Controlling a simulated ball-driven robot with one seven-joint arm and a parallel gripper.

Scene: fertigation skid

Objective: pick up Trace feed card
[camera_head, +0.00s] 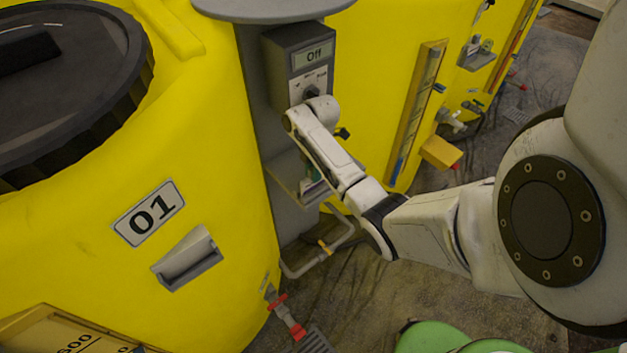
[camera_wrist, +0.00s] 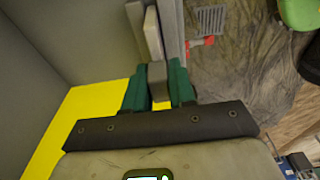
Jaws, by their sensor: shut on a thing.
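My gripper (camera_wrist: 158,88) has green fingers and is shut on a thin, pale card-like piece (camera_wrist: 153,35), which I take to be the Trace feed card. It stands edge-on in the wrist view, so no label can be read. In the head view my gripper (camera_head: 314,186) is at the grey holder (camera_head: 285,170) below the control box, and my own arm partly hides it. I cannot tell whether the card still touches the holder.
A grey control box (camera_head: 300,62) reading "Off" is above my gripper. The yellow tank 01 (camera_head: 225,110) stands close on the left. A grey pipe (camera_head: 318,258) and red-handled valve (camera_head: 285,312) are below. Floor (camera_head: 400,300) is open in front, with a green object (camera_head: 430,338) near the bottom.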

